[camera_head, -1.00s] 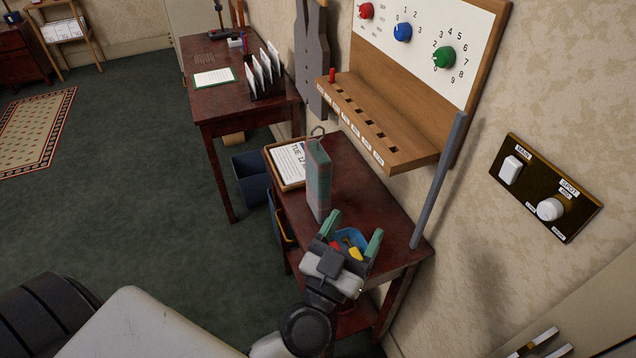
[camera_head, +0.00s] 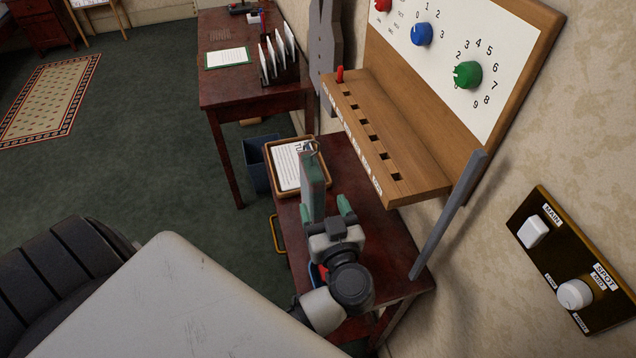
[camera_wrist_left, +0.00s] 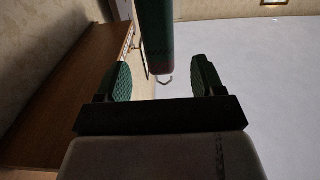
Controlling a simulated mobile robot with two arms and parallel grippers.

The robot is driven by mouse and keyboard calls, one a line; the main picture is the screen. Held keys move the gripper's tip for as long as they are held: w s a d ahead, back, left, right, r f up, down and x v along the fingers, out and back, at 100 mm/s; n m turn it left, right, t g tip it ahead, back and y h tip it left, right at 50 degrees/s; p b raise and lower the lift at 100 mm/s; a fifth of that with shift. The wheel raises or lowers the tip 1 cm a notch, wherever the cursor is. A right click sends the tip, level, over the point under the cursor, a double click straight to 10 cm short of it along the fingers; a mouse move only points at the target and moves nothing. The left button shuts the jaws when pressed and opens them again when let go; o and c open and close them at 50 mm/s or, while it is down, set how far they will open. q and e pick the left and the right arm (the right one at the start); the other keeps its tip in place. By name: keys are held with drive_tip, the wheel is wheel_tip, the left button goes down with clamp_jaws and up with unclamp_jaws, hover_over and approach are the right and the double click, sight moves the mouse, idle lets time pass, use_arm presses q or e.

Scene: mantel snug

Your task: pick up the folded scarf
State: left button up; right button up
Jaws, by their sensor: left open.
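The folded scarf (camera_head: 313,185) is a tall, narrow green-grey slab with reddish edges, upright over the small dark red table (camera_head: 375,240). My left gripper (camera_head: 328,212) is open just on the near side of it, with green finger pads apart. In the left wrist view the scarf (camera_wrist_left: 155,40) lies in line with the gap between the open fingers (camera_wrist_left: 163,75), with room on both sides. It does not look gripped. The scarf's lower end is partly hidden by the gripper in the head view. My right gripper is not in view.
A wooden shelf board with knobs (camera_head: 400,150) overhangs the table on the right, with a grey bar (camera_head: 450,215) beside it. My gripper mostly hides a blue tray. A dark bin (camera_head: 258,165) stands on the floor at left.

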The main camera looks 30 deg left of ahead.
sight(314, 181)
use_arm(q)
drive_tip(key=shift+w+a+r, duration=0.1)
drive_tip(key=shift+w+a, duration=0.15)
drive_tip(key=shift+a, duration=0.2)
drive_tip(key=shift+w+a+r, duration=0.1)
drive_tip(key=shift+w+a, duration=0.1)
drive_tip(key=shift+a, duration=0.25)
drive_tip(key=shift+w+a+f, duration=0.15)
drive_tip(key=shift+w+a, duration=0.05)
drive_tip(key=shift+w, duration=0.1)
drive_tip(key=p+x, duration=0.1)
drive_tip(key=x, duration=0.3)
drive_tip(key=shift+w+a, duration=0.1)
drive_tip(key=shift+w, duration=0.15)
drive_tip(key=shift+w+a+f, duration=0.15)
drive_tip(key=shift+w+a, duration=0.15)
drive_tip(key=shift+c, duration=1.4)
drive_tip(key=c, duration=0.7)
drive_tip(key=shift+c, duration=1.3)
clamp_jaws()
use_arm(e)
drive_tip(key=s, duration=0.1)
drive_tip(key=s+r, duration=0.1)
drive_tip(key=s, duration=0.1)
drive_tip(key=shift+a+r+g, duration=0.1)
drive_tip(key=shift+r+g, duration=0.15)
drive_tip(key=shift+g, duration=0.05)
